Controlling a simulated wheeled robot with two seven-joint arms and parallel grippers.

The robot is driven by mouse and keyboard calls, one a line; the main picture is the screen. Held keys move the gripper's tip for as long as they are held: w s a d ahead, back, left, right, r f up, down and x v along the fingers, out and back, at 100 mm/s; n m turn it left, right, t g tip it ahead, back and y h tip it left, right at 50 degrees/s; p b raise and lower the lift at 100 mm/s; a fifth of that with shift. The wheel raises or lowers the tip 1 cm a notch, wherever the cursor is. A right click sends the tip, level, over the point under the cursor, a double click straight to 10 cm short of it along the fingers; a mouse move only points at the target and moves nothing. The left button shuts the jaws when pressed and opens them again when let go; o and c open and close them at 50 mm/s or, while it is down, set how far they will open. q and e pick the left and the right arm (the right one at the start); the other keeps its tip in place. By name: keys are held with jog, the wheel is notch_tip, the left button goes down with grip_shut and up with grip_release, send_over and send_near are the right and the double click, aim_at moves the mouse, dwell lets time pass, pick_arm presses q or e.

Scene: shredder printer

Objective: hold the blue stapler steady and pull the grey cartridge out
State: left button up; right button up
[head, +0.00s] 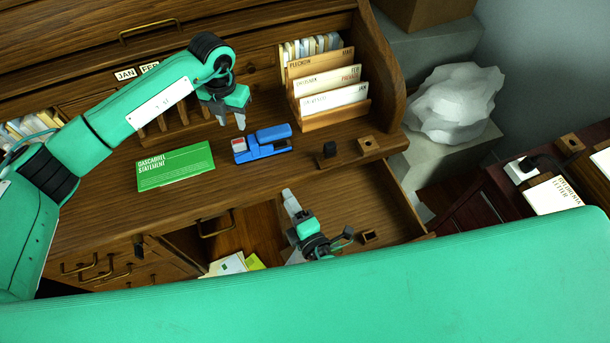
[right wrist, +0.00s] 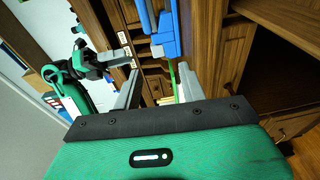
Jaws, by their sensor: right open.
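The blue stapler (head: 268,142) lies on the wooden desk top, with the grey cartridge (head: 239,146) at its left end. My left gripper (head: 232,124) is just behind the stapler and left of its middle, fingers pointing down, apart and empty; it does not appear to touch the stapler. My right gripper (head: 291,201) is in front of the desk edge, over the open drawer area, open and empty. In the right wrist view the stapler (right wrist: 166,32) and cartridge (right wrist: 156,51) show beyond my right fingers (right wrist: 160,88).
A green statement card (head: 176,166) lies left of the stapler. A wooden card sorter (head: 335,118) stands behind it to the right. An open drawer (head: 375,195) juts out below the desk edge.

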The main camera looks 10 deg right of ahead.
jog(key=m+t+h, duration=0.1)
jog(key=h, duration=0.1)
send_near(286, 138)
jog(key=x, duration=1)
jog(key=shift+w, duration=0.15)
jog(key=shift+c, duration=0.2)
grip_shut()
pick_arm(q)
jog(key=shift+o, duration=1.4)
jog(key=f+m, duration=0.6)
jog(key=m, duration=0.1)
jog(key=f+m, duration=0.3)
jog(key=m, duration=0.1)
jog(key=shift+d+f, duration=0.3)
jog(key=shift+f, duration=0.05)
